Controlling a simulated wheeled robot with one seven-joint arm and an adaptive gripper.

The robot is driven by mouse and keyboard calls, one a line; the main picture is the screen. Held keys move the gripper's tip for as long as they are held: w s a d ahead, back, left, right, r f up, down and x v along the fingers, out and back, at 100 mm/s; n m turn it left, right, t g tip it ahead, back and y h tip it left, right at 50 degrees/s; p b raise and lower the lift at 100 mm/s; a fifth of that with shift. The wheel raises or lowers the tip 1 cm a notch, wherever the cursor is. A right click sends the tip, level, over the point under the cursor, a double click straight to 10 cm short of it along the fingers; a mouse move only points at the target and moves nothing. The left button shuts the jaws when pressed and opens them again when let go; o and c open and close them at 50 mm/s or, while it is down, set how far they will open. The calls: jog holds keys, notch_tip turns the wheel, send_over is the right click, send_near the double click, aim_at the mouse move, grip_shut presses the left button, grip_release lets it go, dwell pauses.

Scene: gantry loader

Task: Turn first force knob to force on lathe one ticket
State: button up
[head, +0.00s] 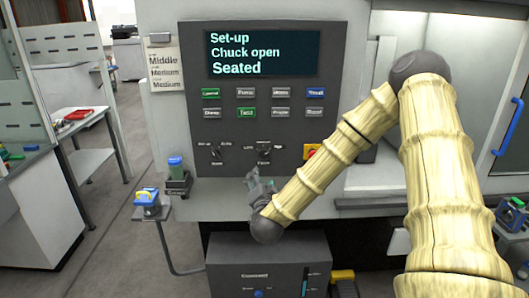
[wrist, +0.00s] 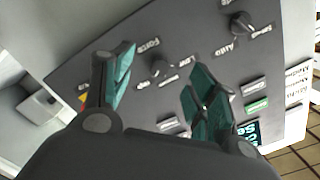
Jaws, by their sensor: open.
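The force knob (head: 264,152) is a small dark knob on the lathe's grey panel, labelled "Low" and "Force". In the wrist view the force knob (wrist: 159,69) shows between my open fingers, which look apart from it. Its exact pointing is too small to tell. My gripper (head: 259,186) is below this knob in the head view; its teal-padded fingers (wrist: 160,66) are empty. The white ticket (head: 166,72) at the panel's left reads "Middle", "Medium", "Medium"; the small print above each word is unreadable.
A second knob (head: 215,153) with a "Set-up" label sits left of the force knob. Above are several buttons (head: 247,112) and a display (head: 263,54) reading "Set-up, Chuck open, Seated". A yellow-and-red switch (head: 311,151) is to the right. A blue-topped item (head: 175,166) stands on a ledge at left.

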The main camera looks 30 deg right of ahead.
aim_at(264, 155)
jog(key=shift+m+h, duration=0.5)
jog(key=shift+m, duration=0.1)
jog(key=w+d+r+p, duration=0.1)
jog(key=w+d, duration=0.1)
jog(key=w, duration=0.1)
jog(key=w+d+r+p, duration=0.1)
jog(key=w+d+p, duration=0.1)
jog(key=w+d, duration=0.1)
jog(key=w+d+r+p, duration=0.1)
jog(key=w+d, duration=0.1)
jog(key=w, duration=0.1)
jog(key=shift+w+d, duration=0.25)
jog(key=shift+d, duration=0.05)
jog(key=c, duration=1)
